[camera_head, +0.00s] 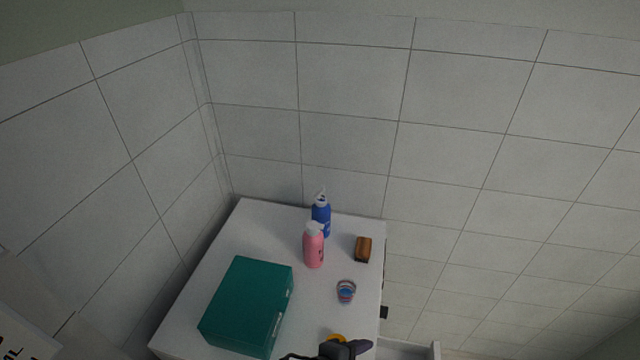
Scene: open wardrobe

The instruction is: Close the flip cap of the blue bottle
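The blue bottle (321,216) stands upright near the back edge of the white cabinet top. Its white cap (320,197) has a light part sticking up above it, which looks like a raised lid; it is small and dim. A pink bottle (313,248) with a white top stands just in front and hides part of the blue bottle's lower left side. I see no gripper clearly at either bottle, and nothing touches the cap from above.
On the white cabinet top (225,238) are a teal box (247,305), a brown block-like item (363,249) and a small round container (346,291). A dark item (345,349), not clearly identifiable, and a yellow one (334,337) sit at the bottom. Tiled walls stand behind and left.

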